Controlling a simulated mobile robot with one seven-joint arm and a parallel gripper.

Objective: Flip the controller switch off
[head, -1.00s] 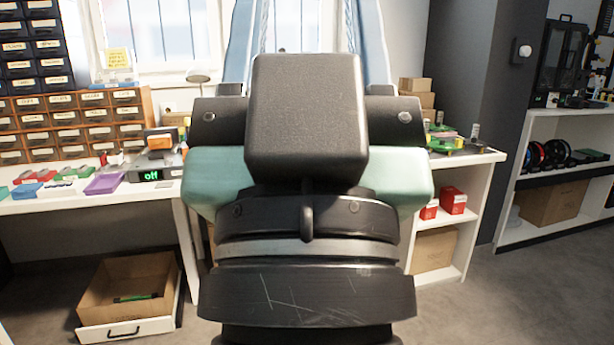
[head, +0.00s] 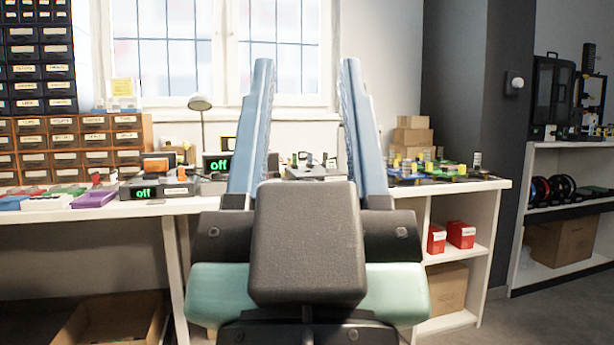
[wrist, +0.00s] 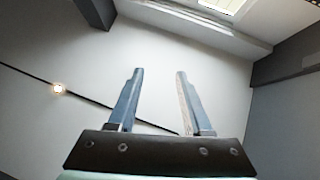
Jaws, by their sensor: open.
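My gripper (head: 306,75) is open and empty, its two blue fingers pointing up in front of the window in the head view. In the wrist view my gripper (wrist: 155,75) points at the ceiling and upper wall, with nothing between the fingers. A box with a green "off" display (head: 158,190) stands on the bench left of my gripper. A second box reading "off" (head: 219,164) stands farther back, just left of my left finger and partly behind it. I cannot tell which box is the controller, and no switch is clear. Part of the bench behind my arm is hidden.
The white bench (head: 80,211) carries coloured trays (head: 93,198) and a drawer cabinet (head: 75,145) at left. A lamp (head: 200,103), small cartons (head: 413,137) and green boards (head: 450,168) stand at the back. Red boxes (head: 461,234) sit on the right shelf.

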